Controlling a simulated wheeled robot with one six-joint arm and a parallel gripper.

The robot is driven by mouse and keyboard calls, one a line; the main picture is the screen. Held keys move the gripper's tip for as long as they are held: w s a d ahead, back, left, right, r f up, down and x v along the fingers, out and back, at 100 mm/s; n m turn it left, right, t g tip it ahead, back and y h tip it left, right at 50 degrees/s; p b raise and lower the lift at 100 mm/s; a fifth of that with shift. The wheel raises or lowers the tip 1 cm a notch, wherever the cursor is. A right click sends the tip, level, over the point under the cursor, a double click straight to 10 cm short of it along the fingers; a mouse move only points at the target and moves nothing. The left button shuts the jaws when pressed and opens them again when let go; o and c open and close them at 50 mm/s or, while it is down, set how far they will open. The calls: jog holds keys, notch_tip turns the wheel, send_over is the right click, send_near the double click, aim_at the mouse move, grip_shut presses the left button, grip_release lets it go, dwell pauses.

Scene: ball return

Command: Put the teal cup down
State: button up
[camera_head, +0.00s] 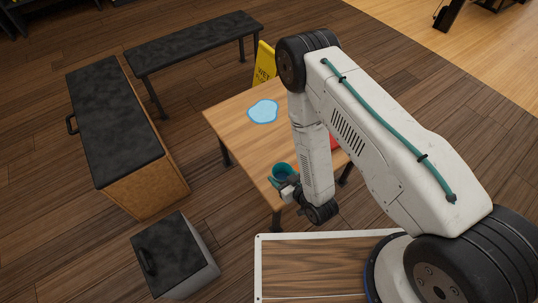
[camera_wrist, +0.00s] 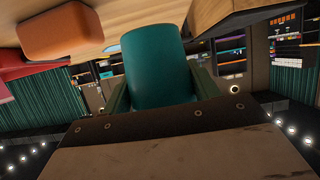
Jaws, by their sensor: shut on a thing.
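The teal cup (camera_head: 282,171) is at the near corner of the wooden table (camera_head: 235,122), its open top showing in the head view. My gripper (camera_head: 288,185) is shut on the cup from its near side. In the wrist view the cup (camera_wrist: 154,62) fills the middle, between the two fingers of my gripper (camera_wrist: 160,90). I cannot tell whether the cup's base touches the tabletop. The arm hides the right part of the table.
A light blue flat patch (camera_head: 263,111) lies on the table. A red thing (camera_head: 335,143) is partly hidden behind my arm. A yellow wet-floor sign (camera_head: 264,62) stands behind the table. A dark bench (camera_head: 195,42), a long cabinet (camera_head: 112,120) and a small cabinet (camera_head: 175,255) stand left.

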jog(key=w+a, duration=0.1)
jog(key=w, duration=0.4)
jog(key=w+a+f, duration=0.1)
jog(key=w+a, duration=0.1)
jog(key=w, duration=0.3)
jog(key=w+a, duration=0.1)
jog(key=w, duration=0.4)
jog(key=shift+a+f, duration=0.15)
jog(key=shift+f, duration=1.75)
jog(key=shift+f, duration=0.1)
jog(key=o, duration=1.1)
